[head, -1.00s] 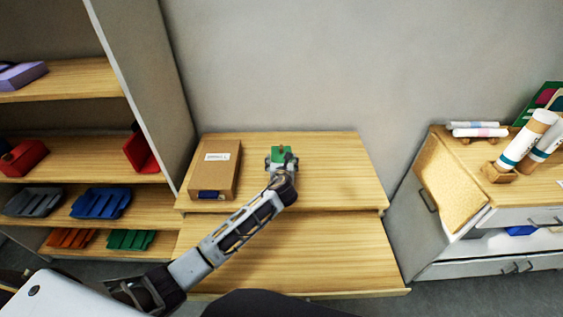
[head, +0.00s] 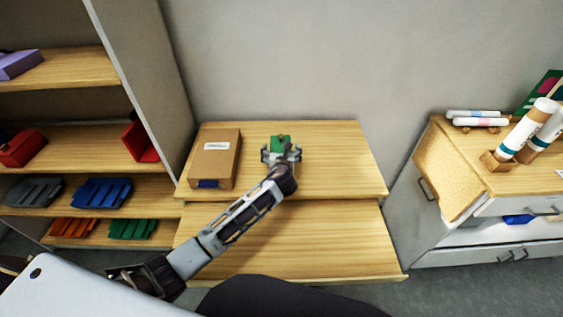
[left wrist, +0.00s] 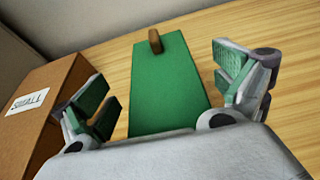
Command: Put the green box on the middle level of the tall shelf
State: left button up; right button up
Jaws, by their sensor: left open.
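The green box (head: 281,142) lies on the upper tier of the wooden table against the wall. In the left wrist view the green box (left wrist: 170,85) has a small brown knob at its far end. My left gripper (head: 281,154) is open, with its fingers on either side of the near part of the box; I cannot tell if they touch it. In the left wrist view the gripper's fingers (left wrist: 165,95) stand apart with gaps to the box. The tall shelf (head: 80,139) is at the left, its middle level holding red items. My right gripper is not in view.
A brown cardboard box (head: 216,157) lies just left of the green box. The tall shelf's side panel (head: 148,80) stands beside the table. Several coloured trays (head: 102,192) fill the lower levels. A cabinet (head: 440,180) with rolls stands right. The table's right part is clear.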

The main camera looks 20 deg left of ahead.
pick_arm(q)
jog(key=v, duration=1.1)
jog(key=shift+o, duration=0.3)
jog(key=shift+f, duration=0.1)
